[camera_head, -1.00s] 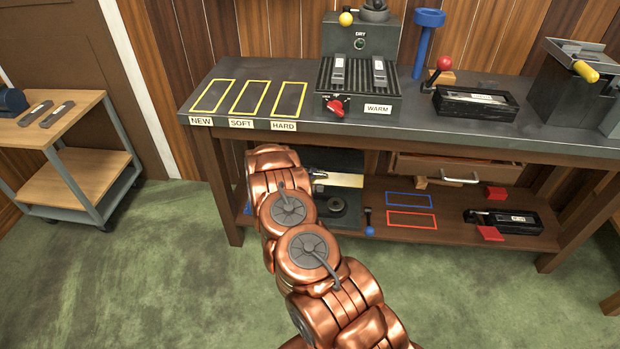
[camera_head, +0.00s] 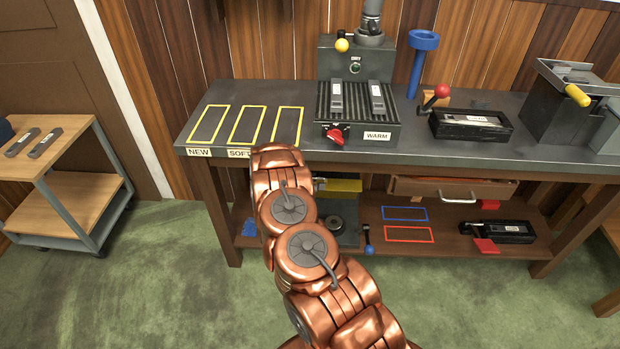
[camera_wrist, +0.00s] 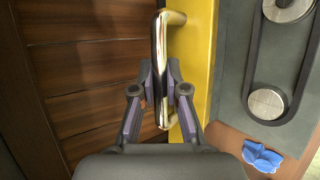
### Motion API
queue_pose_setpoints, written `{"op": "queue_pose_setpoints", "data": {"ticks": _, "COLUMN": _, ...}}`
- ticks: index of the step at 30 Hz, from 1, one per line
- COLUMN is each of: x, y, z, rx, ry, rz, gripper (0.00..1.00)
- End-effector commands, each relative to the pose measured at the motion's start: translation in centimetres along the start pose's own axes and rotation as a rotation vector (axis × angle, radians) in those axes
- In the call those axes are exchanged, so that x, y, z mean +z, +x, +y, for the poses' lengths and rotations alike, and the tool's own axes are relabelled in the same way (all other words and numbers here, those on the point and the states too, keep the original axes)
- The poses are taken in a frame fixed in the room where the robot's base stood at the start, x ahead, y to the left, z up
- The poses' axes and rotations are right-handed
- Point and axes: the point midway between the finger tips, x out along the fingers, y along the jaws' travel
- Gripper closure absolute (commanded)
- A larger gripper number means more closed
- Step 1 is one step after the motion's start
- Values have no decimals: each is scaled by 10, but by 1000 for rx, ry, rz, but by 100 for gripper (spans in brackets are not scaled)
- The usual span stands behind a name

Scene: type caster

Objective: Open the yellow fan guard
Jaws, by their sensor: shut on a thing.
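The yellow fan guard (camera_wrist: 204,60) stands as a yellow panel in the wrist view, with a shiny metal bar handle (camera_wrist: 160,50) on it. My gripper (camera_wrist: 165,88) is shut on this handle, one finger on each side. In the head view a yellow strip of the guard (camera_head: 343,185) shows under the bench, just right of my copper arm. My gripper and the handle are hidden there behind the arm. To the right of the guard, the wrist view shows a dark belt (camera_wrist: 252,50) around round metal pulleys (camera_wrist: 267,103) on a grey plate.
A blue object (camera_wrist: 262,156) lies near the lower pulley. The workbench (camera_head: 455,155) overhangs the lower shelf (camera_head: 460,240), which carries blue and red outlines and a black box (camera_head: 497,231). A wooden cart (camera_head: 75,195) stands left. Green floor is open between cart and bench.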

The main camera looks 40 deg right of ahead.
Motion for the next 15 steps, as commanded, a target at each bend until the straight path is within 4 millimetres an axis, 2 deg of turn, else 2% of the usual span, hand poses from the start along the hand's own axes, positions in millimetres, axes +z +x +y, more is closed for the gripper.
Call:
{"op": "queue_pose_setpoints", "data": {"ticks": 3, "x": 4, "y": 2, "z": -2, "rx": -3, "ry": 3, "rz": -8, "gripper": 100}}
{"op": "queue_pose_setpoints", "data": {"ticks": 4, "x": 4, "y": 2, "z": -2, "rx": -4, "ry": 3, "rz": -8, "gripper": 86}}
{"op": "queue_pose_setpoints", "data": {"ticks": 11, "x": 1, "y": 0, "z": -2, "rx": -3, "ry": 1, "rz": -4, "gripper": 62}}
{"op": "queue_pose_setpoints", "data": {"ticks": 15, "x": 1, "y": 0, "z": -2, "rx": -3, "ry": 1, "rz": -3, "gripper": 61}}
